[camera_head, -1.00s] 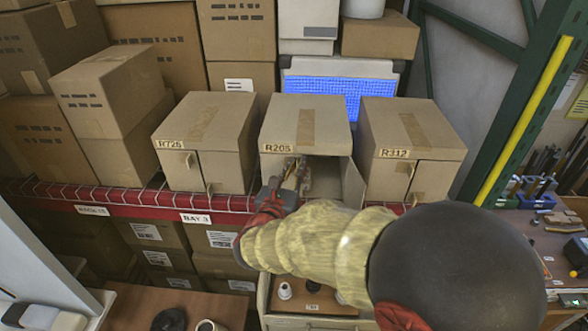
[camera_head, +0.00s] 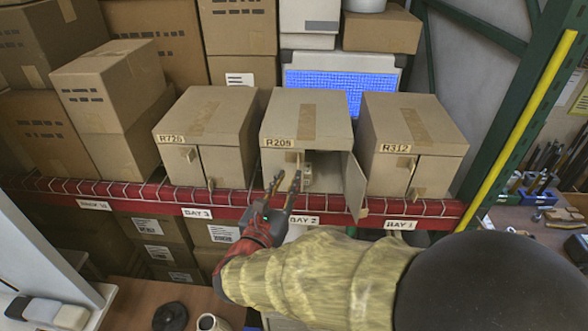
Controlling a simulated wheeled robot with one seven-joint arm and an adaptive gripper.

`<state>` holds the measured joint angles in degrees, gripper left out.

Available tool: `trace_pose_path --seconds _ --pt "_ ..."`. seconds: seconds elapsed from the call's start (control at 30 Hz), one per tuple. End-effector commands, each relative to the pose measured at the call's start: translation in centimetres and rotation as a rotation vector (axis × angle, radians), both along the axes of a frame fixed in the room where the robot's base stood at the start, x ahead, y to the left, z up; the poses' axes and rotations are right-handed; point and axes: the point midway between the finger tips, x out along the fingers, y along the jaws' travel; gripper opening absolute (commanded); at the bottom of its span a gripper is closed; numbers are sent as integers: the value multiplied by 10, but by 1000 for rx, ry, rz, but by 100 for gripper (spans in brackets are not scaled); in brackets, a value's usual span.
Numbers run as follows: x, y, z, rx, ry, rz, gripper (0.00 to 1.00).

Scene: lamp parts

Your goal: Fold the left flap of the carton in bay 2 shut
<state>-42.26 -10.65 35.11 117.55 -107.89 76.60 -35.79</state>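The carton R205 (camera_head: 318,112) stands in the middle of the red-edged shelf, above the BAY 2 label (camera_head: 303,219). Its left flap (camera_head: 272,163) covers the left half of the front and looks flat or nearly flat; its lower part is partly hidden by my gripper. Its right flap (camera_head: 354,187) stands swung out toward me. Between the flaps the opening is dark, with a small pale object (camera_head: 308,176) inside. My gripper (camera_head: 285,180) is just in front of the left flap, its two fingers apart and nothing visible between them. I cannot tell whether it touches the flap.
Carton R725 (camera_head: 208,112) stands close on the left and carton R312 (camera_head: 412,122) on the right, both with flaps shut. A green post (camera_head: 525,105) rises at the right. My arm covers the area below bays 1 and 2.

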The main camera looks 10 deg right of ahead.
Motion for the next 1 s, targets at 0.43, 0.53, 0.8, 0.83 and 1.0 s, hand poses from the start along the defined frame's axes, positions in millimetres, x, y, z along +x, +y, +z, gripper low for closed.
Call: trace_pose_path --seconds 0.43,0.53,0.8,0.83,1.0 --pt "-33 15 0 -1 0 -1 22" --pt "-33 15 0 0 1 -1 22" --pt "-33 15 0 -1 0 -1 22" --pt "-33 15 0 0 1 -1 22" --pt "-33 14 -11 83 2 -7 22"
